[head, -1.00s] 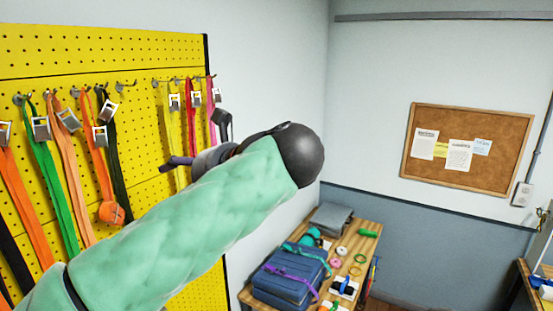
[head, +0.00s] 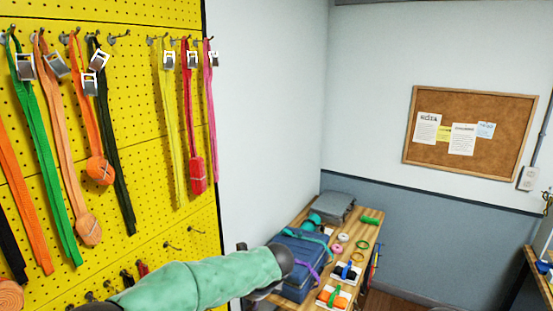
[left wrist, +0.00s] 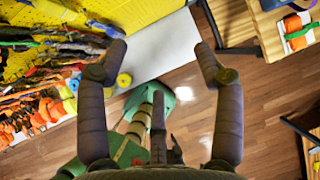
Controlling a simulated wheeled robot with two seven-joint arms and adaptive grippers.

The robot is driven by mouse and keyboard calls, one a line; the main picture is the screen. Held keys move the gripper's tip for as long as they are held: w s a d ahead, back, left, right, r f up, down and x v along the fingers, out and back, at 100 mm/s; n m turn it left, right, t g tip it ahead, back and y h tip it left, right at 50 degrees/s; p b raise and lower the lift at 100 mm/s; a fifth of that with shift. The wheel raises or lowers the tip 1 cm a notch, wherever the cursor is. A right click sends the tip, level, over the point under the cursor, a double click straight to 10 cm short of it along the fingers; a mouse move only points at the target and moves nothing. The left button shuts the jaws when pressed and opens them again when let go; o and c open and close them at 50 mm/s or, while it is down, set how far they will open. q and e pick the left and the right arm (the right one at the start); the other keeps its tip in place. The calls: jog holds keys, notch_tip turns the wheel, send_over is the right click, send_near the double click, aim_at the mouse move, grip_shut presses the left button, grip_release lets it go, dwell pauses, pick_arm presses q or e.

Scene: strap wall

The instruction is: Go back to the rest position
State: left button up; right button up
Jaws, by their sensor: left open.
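My left arm, in a green sleeve, comes in from the bottom left of the head view and lies low before the yellow pegboard (head: 150,130). Its gripper is mostly hidden behind the arm there. In the left wrist view my left gripper (left wrist: 162,48) has its two dark fingers spread wide with nothing between them. My right gripper is in neither view.
Straps with metal buckles hang on the pegboard, among them a green strap (head: 42,160) and a red strap (head: 190,110). A wooden table (head: 345,250) holds a blue bag (head: 290,285) and small items. A corkboard (head: 480,105) hangs on the far wall.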

pick_arm(q)
jog(key=s+d+f+n+g+h+b, duration=0.1)
jog(key=s+f+n+g+h+b, duration=0.2)
jog(key=f, duration=1)
jog(key=s+f+n+h+b, duration=0.1)
jog(key=s+f+n+b, duration=0.3)
jog(key=f, duration=0.9)
jog(key=s+d+f+n+g+h+b, duration=0.1)
jog(key=s+f+n+g+h+b, duration=0.3)
jog(key=f, duration=0.9)
jog(key=s+a+f+n+t+b, duration=0.1)
jog(key=s+f+n+b, duration=0.4)
jog(key=s+f+n, duration=0.2)
jog(key=s+a+f+n+t+b, duration=0.1)
jog(key=s+f+n+b, duration=0.4)
jog(key=f, duration=1.1)
jog(key=s+a+n, duration=0.1)
jog(key=s+n, duration=0.2)
jog(key=s, duration=0.3)
jog(key=shift+s+a+f+t+h, duration=0.15)
jog(key=shift+a+f+t+h, duration=0.05)
jog(key=shift+t+h, duration=0.1)
